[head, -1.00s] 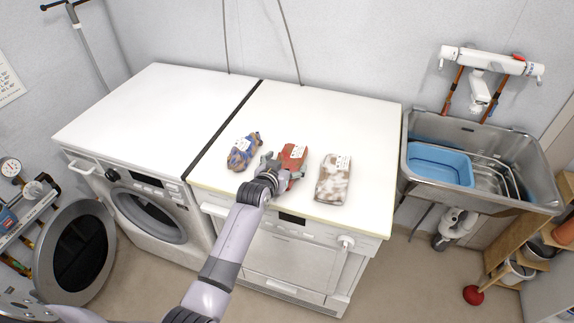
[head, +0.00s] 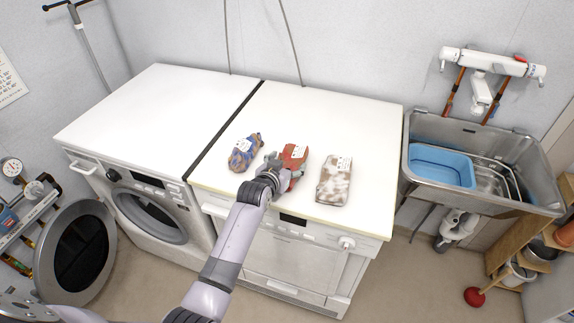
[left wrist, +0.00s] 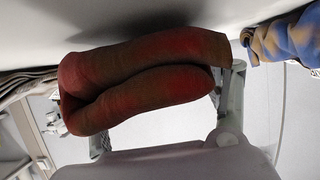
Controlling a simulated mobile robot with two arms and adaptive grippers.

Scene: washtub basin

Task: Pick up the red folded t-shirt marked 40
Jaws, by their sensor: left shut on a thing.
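The red folded t-shirt (head: 294,154) is on the white worktop, with a white label on its top, in the head view. In the left wrist view the red folded t-shirt (left wrist: 145,82) fills the space between the two fingers, its fold towards the left. My left gripper (head: 284,170) is at the near side of the red shirt and is shut on it. The left gripper's fingers also show in the left wrist view (left wrist: 165,110). The label's number is too small to read. My right gripper is not in view.
A blue and brown folded garment (head: 244,152) lies left of the red shirt and shows at the left wrist view's right edge (left wrist: 288,38). A brown and white one (head: 334,181) lies to the right. The worktop (head: 330,115) behind is clear. A steel sink (head: 470,135) stands right.

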